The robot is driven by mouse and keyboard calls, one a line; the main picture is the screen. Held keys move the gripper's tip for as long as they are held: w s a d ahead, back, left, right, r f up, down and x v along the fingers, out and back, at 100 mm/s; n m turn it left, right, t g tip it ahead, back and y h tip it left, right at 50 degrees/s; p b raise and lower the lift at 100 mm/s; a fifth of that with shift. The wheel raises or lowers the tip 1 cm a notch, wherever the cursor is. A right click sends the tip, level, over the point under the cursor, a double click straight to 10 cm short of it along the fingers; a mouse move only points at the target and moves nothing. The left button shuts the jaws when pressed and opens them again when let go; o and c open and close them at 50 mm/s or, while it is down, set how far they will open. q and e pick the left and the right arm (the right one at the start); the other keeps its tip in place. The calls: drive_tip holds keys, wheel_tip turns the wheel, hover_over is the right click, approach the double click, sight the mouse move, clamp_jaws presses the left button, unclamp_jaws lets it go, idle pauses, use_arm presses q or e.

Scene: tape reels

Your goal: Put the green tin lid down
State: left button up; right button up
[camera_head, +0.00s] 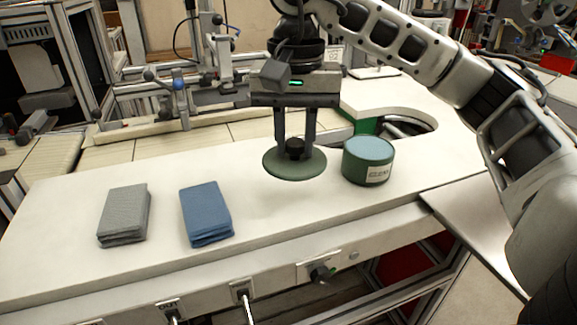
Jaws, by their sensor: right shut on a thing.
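The green tin lid (273,167) is a flat round disc with a dark knob (295,149) in its middle. My right gripper (296,148) points down from above and is shut on the knob. The lid is level and looks to be on or just above the white table (330,215); I cannot tell if it touches. The green tin (353,172) stands close to the right of the lid, with a pale label on its side and a light blue top surface. My left gripper is not in view.
A grey folded cloth stack (124,214) and a blue folded cloth stack (206,212) lie on the left part of the table. The table's front edge is near the stacks. A curved cut-out (405,125) is at the back right. Bare table lies in front of the lid.

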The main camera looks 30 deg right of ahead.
sight(289, 159)
drive_tip(key=shift+w+d+f, duration=0.1)
drive_tip(key=shift+w+f, duration=0.35)
drive_tip(key=shift+f, duration=0.05)
drive_tip(key=shift+w+d+f, duration=0.1)
drive_tip(key=shift+w+f, duration=0.35)
drive_tip(key=shift+f, duration=0.05)
drive_tip(key=f, duration=0.3)
drive_tip(key=shift+w+d+f+p, duration=0.1)
drive_tip(key=shift+w+p, duration=0.15)
drive_tip(key=shift+p, duration=0.1)
drive_tip(key=shift+f, duration=0.2)
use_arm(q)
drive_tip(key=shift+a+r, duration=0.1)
use_arm(e)
drive_tip(key=shift+f+b, duration=0.65)
drive_tip(key=o, duration=1)
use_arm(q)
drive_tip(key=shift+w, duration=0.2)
